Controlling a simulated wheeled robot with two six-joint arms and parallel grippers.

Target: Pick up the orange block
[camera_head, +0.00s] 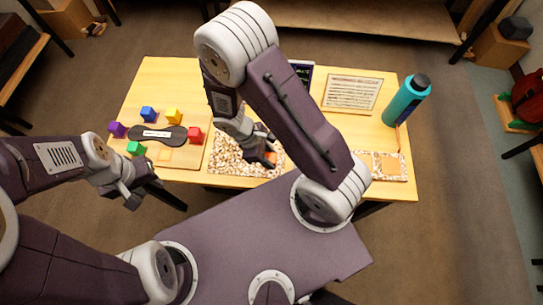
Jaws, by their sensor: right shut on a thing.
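The orange block (270,158) is between the jaws of my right gripper (266,150), over the right part of the speckled mat (232,161). The gripper is shut on it and partly hides it. I cannot tell whether the block touches the mat or is lifted. My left gripper (133,198) hangs in front of the table's front left edge, away from the blocks. Its fingers are small and dark, so I cannot tell whether they are open or shut.
A second speckled mat (354,166) has an orange square (390,165).

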